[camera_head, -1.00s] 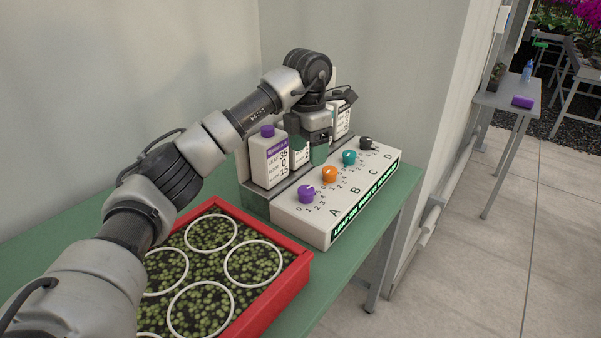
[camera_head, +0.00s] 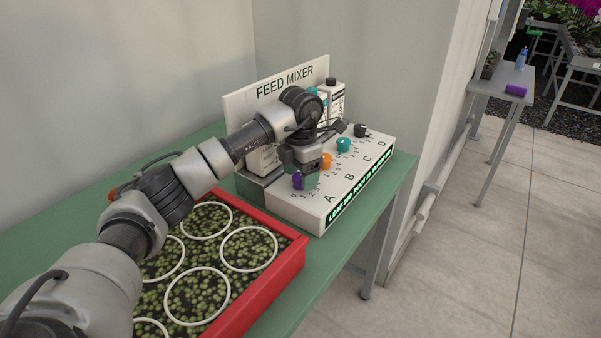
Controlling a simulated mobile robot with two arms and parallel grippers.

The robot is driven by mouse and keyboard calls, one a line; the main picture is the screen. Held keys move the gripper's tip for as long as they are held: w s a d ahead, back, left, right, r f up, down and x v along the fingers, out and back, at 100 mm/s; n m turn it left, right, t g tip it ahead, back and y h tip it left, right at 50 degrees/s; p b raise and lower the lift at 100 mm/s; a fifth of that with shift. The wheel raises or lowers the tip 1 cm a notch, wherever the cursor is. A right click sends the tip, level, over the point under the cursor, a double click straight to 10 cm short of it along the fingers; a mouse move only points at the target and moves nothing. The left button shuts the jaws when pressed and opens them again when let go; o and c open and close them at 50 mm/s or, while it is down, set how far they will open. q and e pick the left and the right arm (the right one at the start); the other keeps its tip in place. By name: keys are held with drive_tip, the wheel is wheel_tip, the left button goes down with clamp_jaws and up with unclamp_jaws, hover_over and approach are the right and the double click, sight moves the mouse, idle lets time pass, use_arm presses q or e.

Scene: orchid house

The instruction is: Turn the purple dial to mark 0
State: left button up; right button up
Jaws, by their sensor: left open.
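The purple dial (camera_head: 297,181) is on the feed mixer (camera_head: 325,205), at mark column A, its near left end. My left gripper (camera_head: 306,178) points down right at the purple dial and partly covers it. The gripper is open; I cannot tell whether its fingers touch the dial. The dial's pointer is hidden, so its setting cannot be read. Numbers around the dial show only in part. My right gripper is not in view.
An orange dial (camera_head: 325,161), a teal dial (camera_head: 343,145) and a black dial (camera_head: 361,131) follow along the mixer. Bottles (camera_head: 334,98) stand behind. A red tray (camera_head: 290,262) of seedlings with white rings lies in front on the green table (camera_head: 345,225).

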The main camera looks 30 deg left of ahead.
use_arm(q)
drive_tip(key=c, duration=0.9)
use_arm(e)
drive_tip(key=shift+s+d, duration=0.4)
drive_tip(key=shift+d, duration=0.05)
